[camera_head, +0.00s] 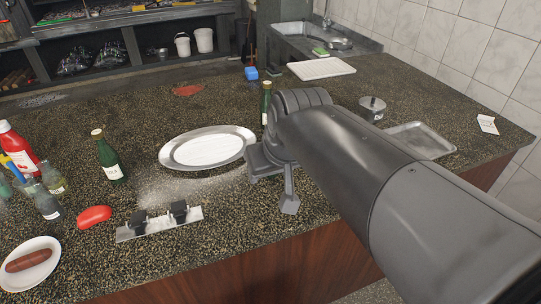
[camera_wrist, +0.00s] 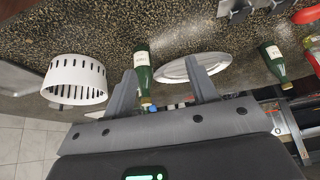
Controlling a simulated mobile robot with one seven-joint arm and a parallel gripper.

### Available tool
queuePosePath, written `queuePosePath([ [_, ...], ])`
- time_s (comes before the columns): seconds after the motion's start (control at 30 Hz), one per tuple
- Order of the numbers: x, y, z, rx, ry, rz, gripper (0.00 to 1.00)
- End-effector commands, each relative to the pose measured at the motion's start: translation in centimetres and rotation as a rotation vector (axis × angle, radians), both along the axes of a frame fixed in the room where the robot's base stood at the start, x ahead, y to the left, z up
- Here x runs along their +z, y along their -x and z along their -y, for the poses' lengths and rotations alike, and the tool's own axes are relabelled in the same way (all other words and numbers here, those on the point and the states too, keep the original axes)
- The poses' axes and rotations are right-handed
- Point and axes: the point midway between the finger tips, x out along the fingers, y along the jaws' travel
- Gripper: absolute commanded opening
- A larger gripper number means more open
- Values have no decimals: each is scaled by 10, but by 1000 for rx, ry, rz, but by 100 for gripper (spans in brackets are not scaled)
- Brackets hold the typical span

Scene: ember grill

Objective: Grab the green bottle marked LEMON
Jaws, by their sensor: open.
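Two green bottles stand upright on the speckled counter. One green bottle (camera_head: 265,104) is partly hidden behind my arm in the head view. In the wrist view this bottle (camera_wrist: 143,74) appears inverted between the fingers, nearer the left one, with a pale label too small to read surely. The other green bottle (camera_head: 109,160) stands left of the oval plate; it also shows at the right of the wrist view (camera_wrist: 271,62). I cannot tell which says LEMON. My gripper (camera_head: 276,180), its fingers apart in the wrist view (camera_wrist: 160,78), is open and empty, apart from both bottles.
The oval plate (camera_head: 166,157) lies between the bottles. A red ketchup bottle (camera_head: 20,147), a red item (camera_head: 94,216) and a metal rack (camera_head: 158,224) are at left. A white slotted container (camera_wrist: 74,80) is beside the gripper in the wrist view. A metal tray (camera_head: 424,140) lies right.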

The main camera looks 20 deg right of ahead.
Motion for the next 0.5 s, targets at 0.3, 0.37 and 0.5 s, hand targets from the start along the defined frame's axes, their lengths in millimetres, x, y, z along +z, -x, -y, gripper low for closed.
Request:
queuePosePath([
  [0.3,16,-108,49,-5,-1,10,53],
  [0.37,16,-125,58,-6,1,13,53],
  [0.5,14,-153,77,-9,5,20,53],
])
